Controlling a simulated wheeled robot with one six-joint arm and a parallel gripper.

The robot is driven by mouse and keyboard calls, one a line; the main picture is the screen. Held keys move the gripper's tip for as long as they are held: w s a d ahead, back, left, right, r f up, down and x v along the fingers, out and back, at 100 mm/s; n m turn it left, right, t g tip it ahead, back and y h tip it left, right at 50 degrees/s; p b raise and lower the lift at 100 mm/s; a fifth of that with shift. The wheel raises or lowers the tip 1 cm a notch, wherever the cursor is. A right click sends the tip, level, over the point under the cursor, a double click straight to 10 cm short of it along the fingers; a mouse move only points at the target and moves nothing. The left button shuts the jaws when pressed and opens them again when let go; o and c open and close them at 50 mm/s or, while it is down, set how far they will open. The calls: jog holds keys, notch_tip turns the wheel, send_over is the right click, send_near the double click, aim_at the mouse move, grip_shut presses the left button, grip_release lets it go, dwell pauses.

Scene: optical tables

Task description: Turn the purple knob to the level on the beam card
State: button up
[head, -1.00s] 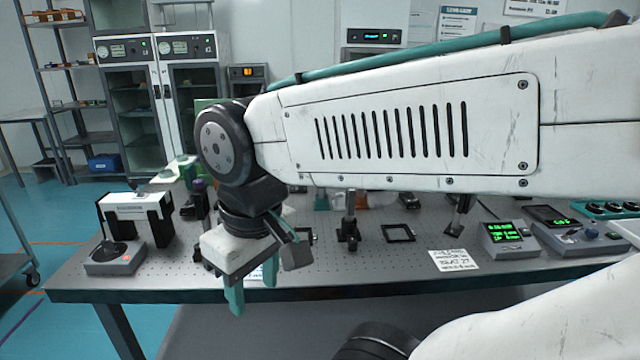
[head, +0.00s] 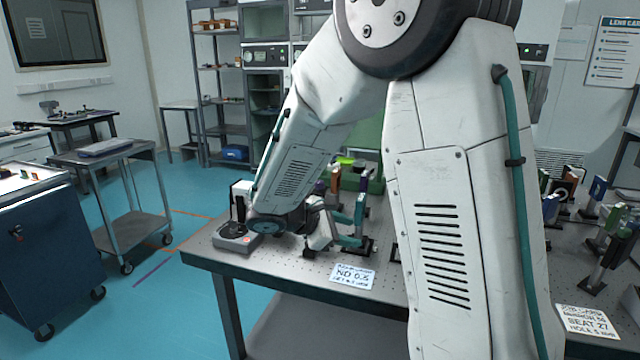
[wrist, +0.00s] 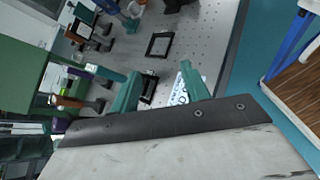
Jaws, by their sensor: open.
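My gripper (head: 352,231) is over the left part of the optical table, its two teal fingers spread apart with nothing between them. In the wrist view the open fingers (wrist: 160,88) point over the table. A white card (head: 353,275) at the table's front edge reads "ND 0.5", with small lines I cannot fully read; part of a card (wrist: 179,93) shows by the right finger in the wrist view. A small dark purple part (head: 320,188) shows behind the gripper; I cannot tell whether it is the knob. My arm hides the table's middle.
A grey box with a black dial (head: 236,237) stands at the table's left corner. A second card (head: 586,323), reading "SEAT 27", lies at the front right. Mounted optics (head: 600,245) stand at the right. A trolley (head: 120,200) and open blue floor are to the left.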

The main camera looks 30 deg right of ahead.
jog(key=w+d+f+n+t+h, duration=0.15)
jog(key=w+n+t+h, duration=0.35)
jog(key=w, duration=0.6)
jog(key=n+t+y, duration=0.1)
jog(key=n+t, duration=0.3)
jog(key=n, duration=0.3)
send_near(317, 184)
jog(key=x, duration=1.1)
jog(key=shift+w+d, duration=0.2)
jog(key=shift+d, duration=0.05)
jog(key=shift+c, duration=0.4)
jog(key=shift+t, duration=0.3)
jog(key=c, duration=0.9)
